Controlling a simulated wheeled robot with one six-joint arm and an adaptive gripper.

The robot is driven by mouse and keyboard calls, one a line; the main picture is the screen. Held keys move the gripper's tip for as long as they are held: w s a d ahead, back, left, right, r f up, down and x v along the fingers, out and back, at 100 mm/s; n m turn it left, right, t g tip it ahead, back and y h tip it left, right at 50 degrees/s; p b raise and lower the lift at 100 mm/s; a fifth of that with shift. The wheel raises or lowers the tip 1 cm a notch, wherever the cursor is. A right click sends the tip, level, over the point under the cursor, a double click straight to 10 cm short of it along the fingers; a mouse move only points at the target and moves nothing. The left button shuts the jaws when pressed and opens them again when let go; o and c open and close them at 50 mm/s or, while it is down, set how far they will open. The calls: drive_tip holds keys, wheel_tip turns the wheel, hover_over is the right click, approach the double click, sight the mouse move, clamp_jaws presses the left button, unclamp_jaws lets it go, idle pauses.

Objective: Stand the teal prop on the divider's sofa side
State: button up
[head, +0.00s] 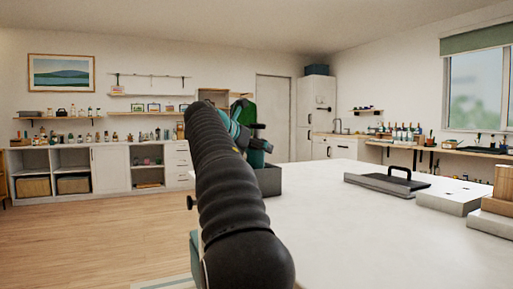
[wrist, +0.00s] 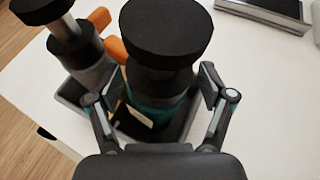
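The teal prop (wrist: 158,112), with a wide black round top, stands in a grey open box (wrist: 72,92) in the wrist view. My gripper (wrist: 160,82) is open, with one finger on each side of the prop. Gaps show between the fingers and its body. The prop's lower end is hidden in the box. I cannot make out a divider or a sofa.
A second black-topped grey item (wrist: 88,62) and an orange piece (wrist: 116,48) are close to the prop's left. A dark tray with a handle (head: 385,184) and pale blocks (head: 448,201) lie farther right. The table's middle (head: 330,225) is clear.

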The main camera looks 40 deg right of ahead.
drive_tip(key=shift+r, duration=0.1)
idle(0.3)
drive_tip(key=shift+r, duration=0.45)
drive_tip(key=p+v, duration=0.1)
drive_tip(key=v, duration=1.1)
drive_tip(key=shift+p, duration=0.4)
